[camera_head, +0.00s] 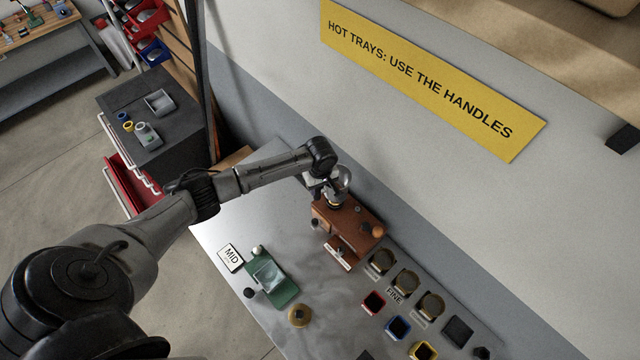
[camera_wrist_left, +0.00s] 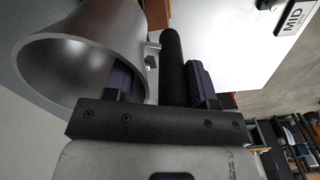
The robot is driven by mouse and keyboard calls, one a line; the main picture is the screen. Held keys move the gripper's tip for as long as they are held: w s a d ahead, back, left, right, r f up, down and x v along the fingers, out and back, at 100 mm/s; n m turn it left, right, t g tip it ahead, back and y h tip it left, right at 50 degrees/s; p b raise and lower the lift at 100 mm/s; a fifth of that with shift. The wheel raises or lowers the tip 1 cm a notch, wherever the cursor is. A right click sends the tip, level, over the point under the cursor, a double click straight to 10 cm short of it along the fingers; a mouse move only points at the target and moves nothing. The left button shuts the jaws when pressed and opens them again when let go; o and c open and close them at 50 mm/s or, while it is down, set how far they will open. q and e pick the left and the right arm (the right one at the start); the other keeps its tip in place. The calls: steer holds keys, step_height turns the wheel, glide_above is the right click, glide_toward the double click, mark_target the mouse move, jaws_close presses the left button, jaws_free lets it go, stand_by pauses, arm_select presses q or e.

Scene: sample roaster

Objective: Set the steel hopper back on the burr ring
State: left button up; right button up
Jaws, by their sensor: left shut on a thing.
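The steel hopper (camera_head: 342,182) is a shiny flared cup over one end of the brown grinder (camera_head: 345,218) in the head view. My left gripper (camera_head: 320,179) is beside it. In the left wrist view the hopper (camera_wrist_left: 85,45) shows its wide open mouth at the left. There my left gripper (camera_wrist_left: 163,82) is shut around a dark rod-like handle (camera_wrist_left: 172,60) that appears to belong to the hopper. A yellowish ring, likely the burr ring (camera_head: 334,205), shows just below the hopper. I cannot tell whether they touch. My right gripper is out of view.
Several round tins (camera_head: 405,280) and coloured trays (camera_head: 398,327) stand right of the grinder. The wall (camera_head: 420,170) is close behind the grinder.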

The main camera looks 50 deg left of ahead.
arm_select(q)
steer(key=shift+r+p, duration=0.25)
steer(key=shift+p, duration=0.6)
step_height(320, 180, down, 6)
steer(key=b, duration=0.3)
steer(key=shift+f, duration=0.1)
stand_by(0.5)
stand_by(0.7)
steer(key=shift+p, duration=0.6)
